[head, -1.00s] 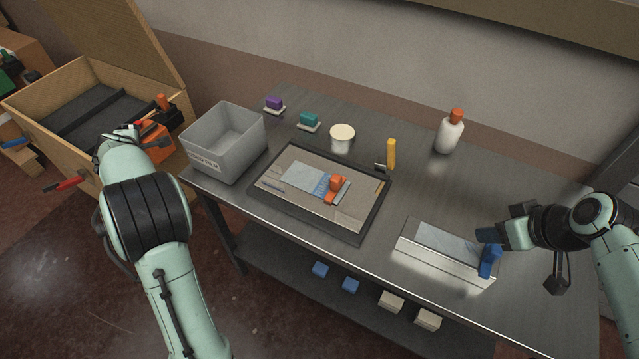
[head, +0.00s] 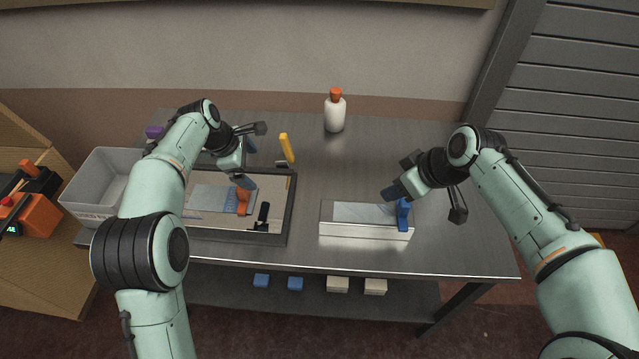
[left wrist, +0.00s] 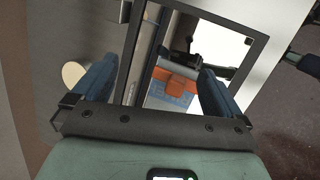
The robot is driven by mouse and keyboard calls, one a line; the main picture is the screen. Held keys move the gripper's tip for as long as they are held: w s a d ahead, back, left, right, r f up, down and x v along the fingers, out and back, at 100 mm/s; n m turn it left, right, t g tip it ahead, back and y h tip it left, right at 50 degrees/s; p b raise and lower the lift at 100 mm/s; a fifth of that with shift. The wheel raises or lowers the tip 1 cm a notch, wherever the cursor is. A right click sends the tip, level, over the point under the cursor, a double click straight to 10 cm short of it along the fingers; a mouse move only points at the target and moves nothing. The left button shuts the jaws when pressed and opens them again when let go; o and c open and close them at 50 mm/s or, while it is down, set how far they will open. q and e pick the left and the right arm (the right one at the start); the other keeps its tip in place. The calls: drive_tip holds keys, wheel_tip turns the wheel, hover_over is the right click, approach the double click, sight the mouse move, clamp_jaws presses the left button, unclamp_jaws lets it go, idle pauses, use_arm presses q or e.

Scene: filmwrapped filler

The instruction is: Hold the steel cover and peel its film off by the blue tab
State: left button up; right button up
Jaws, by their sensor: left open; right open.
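The steel cover (head: 366,229) lies on the table right of centre in the head view. A pale film (head: 362,212) shows on its top, and a blue tab (head: 403,213) stands at its right end. My right gripper (head: 390,194) is open just above the cover, near the tab; contact cannot be told. My left gripper (head: 244,180) is open above the black-framed tray, left of the cover. In the left wrist view its fingers (left wrist: 158,84) stand apart, with an orange piece (left wrist: 176,80) beyond them.
The black-framed tray (head: 290,220) holds a film-covered sheet (head: 208,198) and the orange piece (head: 243,200). A grey bin (head: 95,185) stands at the left. A yellow upright tool (head: 287,148) and a white bottle (head: 335,115) stand behind. The table between bottle and cover is clear.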

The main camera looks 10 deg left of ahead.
use_arm(q)
drive_tip(key=d+m+g, duration=0.1)
drive_tip(key=d+g, duration=0.1)
drive_tip(key=d, duration=0.9)
drive_tip(key=g+y, duration=0.2)
approach(325, 211)
wheel_tip(325, 211, down, 13)
drive_tip(key=shift+s+d+r, duration=0.1)
drive_tip(key=shift+d, duration=0.05)
